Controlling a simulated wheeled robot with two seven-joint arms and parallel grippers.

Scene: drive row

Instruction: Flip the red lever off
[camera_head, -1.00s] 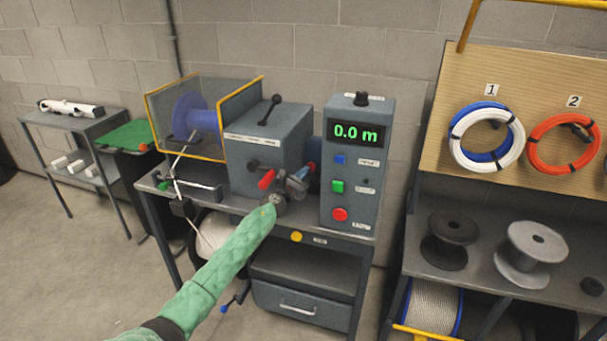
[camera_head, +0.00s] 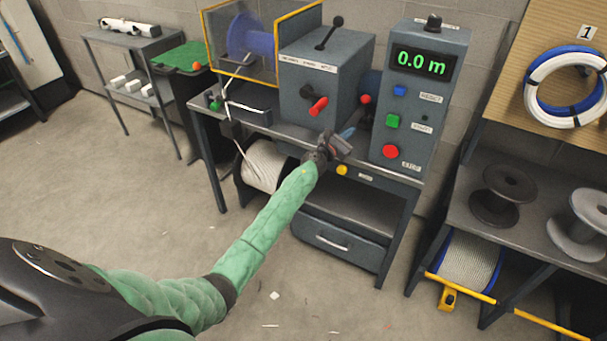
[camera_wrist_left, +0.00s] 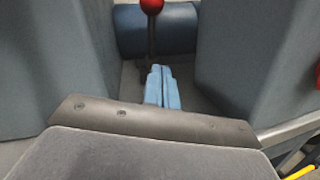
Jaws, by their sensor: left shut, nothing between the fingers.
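A lever with a red ball knob (camera_head: 366,99) stands in the gap between the grey machine box and the meter cabinet. In the left wrist view its red knob (camera_wrist_left: 152,5) is at the top edge, with a dark, nearly upright stem below it. My left gripper (camera_head: 352,124) is in front of and below the knob. Its blue fingers (camera_wrist_left: 162,86) are together and empty, pointing into the gap. They overlap the lower stem in the wrist view; I cannot tell whether they touch it. A red-handled crank (camera_head: 318,106) is on the box front. My right gripper is not in view.
The grey machine box (camera_head: 325,75) is left of the gap, and the meter cabinet (camera_head: 425,125), reading 0.0 m, is right. A black-knobbed lever (camera_head: 330,33) is on the box top. Spools (camera_head: 503,196) stand on the right shelf.

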